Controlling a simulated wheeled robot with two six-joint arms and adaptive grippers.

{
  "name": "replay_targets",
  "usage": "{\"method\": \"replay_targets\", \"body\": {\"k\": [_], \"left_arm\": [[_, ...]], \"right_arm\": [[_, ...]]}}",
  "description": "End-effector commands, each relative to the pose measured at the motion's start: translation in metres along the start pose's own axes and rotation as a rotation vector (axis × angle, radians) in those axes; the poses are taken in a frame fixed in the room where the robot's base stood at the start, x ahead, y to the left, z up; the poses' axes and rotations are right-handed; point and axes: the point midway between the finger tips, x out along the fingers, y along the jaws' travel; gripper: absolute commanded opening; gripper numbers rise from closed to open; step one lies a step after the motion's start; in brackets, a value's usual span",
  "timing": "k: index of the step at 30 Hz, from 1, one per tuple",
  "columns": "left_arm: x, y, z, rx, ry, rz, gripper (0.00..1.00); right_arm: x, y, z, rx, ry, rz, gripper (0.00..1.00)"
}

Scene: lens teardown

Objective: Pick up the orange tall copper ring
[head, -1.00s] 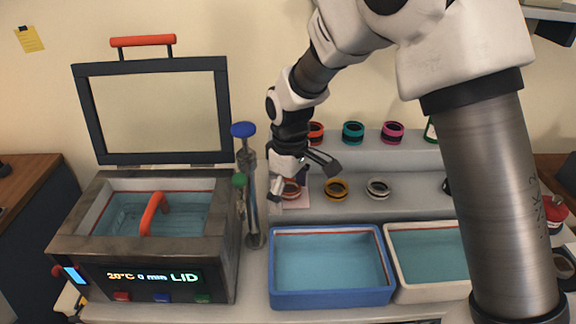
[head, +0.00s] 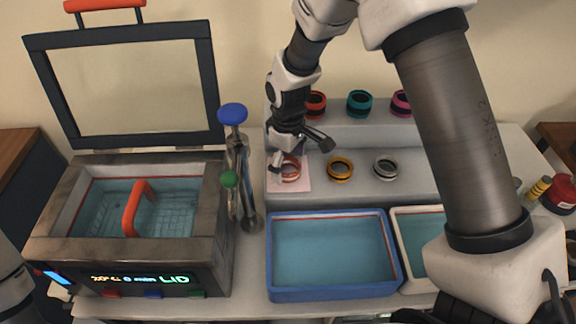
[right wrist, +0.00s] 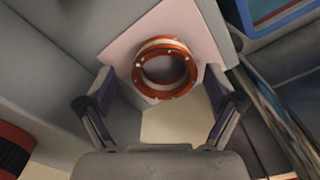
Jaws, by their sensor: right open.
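The orange copper ring (head: 291,174) lies on a pale pink pad (head: 303,184) at the left end of the lower grey step. In the right wrist view the ring (right wrist: 140,72) is orange with a pale band and small light dots, open in the middle. My right gripper (head: 300,156) is open and empty, just above the ring, and its wrist partly hides the pad. In the right wrist view its two fingers stand apart, to the left and right of the ring, not touching it. My left gripper is out of view.
A yellow ring (head: 341,175) and a silver ring (head: 385,174) lie to the right on the same step. Several coloured rings stand on the step behind. A metal stand with a blue knob (head: 233,115) is close on the left. A blue tray (head: 330,295) is in front.

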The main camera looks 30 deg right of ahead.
Motion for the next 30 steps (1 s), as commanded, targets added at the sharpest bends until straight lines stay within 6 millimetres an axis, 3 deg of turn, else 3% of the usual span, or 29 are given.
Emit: {"method": "replay_targets", "body": {"k": [3,8,9,22,30], "left_arm": [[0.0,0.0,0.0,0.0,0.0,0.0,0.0],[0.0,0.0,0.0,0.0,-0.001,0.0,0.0],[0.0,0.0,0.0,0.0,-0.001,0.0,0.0],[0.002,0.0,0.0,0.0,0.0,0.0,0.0],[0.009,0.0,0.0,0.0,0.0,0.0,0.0]], "right_arm": [[-0.001,0.0,0.0,0.0,0.0,0.0,0.89],[-0.001,0.0,0.0,0.0,0.0,0.0,0.32],[-0.001,0.0,0.0,0.0,0.0,0.0,0.25],[-0.004,0.0,0.0,0.0,-0.001,0.0,0.25],[-0.035,0.0,-0.001,0.001,0.004,0.002,0.25]]}}
